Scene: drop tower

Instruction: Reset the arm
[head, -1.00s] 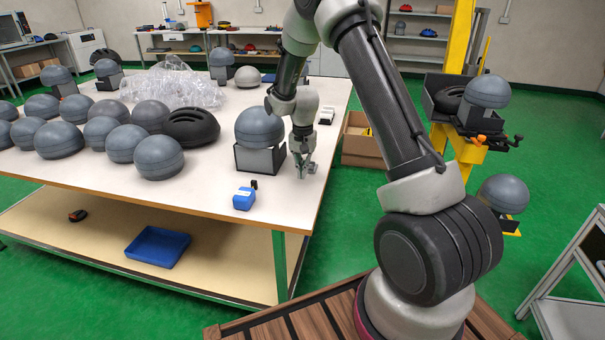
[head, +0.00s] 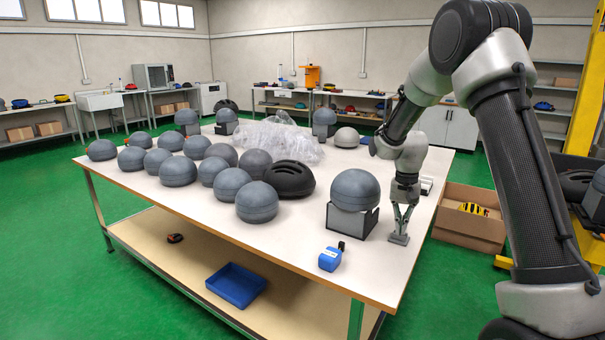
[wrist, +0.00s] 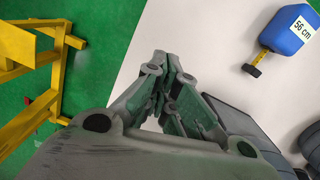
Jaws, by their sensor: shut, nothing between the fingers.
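My arm reaches in from the right of the head view and bends down over the table's right end. My gripper (head: 401,226) points downward just above the white table top (head: 300,240), to the right of a grey headform (head: 355,189) on a dark-sided block. In the wrist view my gripper (wrist: 172,68) shows with its fingers together and nothing held. A small grey piece shows at the fingertips in the head view; I cannot tell if it is part of the gripper.
A blue tape measure (head: 330,259) lies near the front edge; it also shows in the wrist view, marked "56 cm" (wrist: 289,29). Several grey domes and a black helmet (head: 290,179) stand to the left. A cardboard box (head: 469,217) and a yellow frame (wrist: 42,70) stand beyond the table's right side.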

